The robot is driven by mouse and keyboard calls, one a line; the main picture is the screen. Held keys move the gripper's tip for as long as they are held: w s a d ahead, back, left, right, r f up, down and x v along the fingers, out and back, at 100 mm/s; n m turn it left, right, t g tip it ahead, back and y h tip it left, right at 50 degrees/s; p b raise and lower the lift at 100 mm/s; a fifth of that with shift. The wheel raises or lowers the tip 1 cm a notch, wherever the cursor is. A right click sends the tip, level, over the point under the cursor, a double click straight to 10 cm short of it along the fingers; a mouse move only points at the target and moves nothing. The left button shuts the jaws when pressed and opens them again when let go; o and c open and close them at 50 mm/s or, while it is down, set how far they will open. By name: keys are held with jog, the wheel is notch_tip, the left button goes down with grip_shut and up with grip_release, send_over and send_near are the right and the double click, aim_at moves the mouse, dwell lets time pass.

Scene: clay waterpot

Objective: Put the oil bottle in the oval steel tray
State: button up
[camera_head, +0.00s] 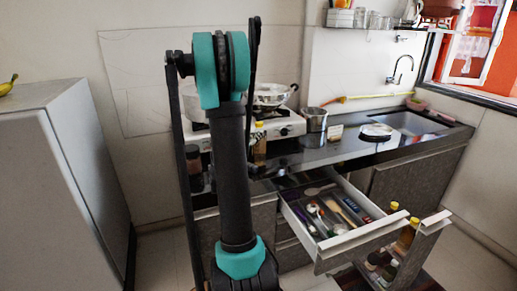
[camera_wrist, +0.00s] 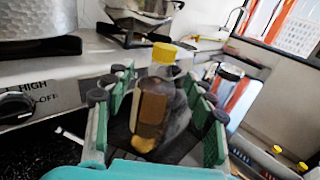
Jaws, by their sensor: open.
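The oil bottle (camera_wrist: 150,105), with a yellow cap and a brownish label, stands upright between the fingers of my gripper (camera_wrist: 163,112) in the wrist view. The teal-and-dark fingers are spread on either side of it. Whether any finger touches it is unclear. In the head view the bottle (camera_head: 260,143) shows just right of my arm, in front of the stove; my gripper is hidden there behind my arm. A shallow shiny dish (camera_head: 376,131), seemingly the oval steel tray, lies on the counter left of the sink.
The stove (camera_head: 285,128) with pots (camera_head: 270,94) stands behind the bottle. A steel pot (camera_head: 314,119) stands on the counter between bottle and tray. An open drawer (camera_head: 340,215) of utensils juts out below. A pull-out rack with yellow-capped bottles (camera_head: 405,238) is at lower right.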

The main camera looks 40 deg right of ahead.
aim_at(258, 129)
jog(key=shift+x, duration=3.6)
jog(key=shift+s+f, duration=0.1)
jog(key=shift+s, duration=0.05)
grip_shut()
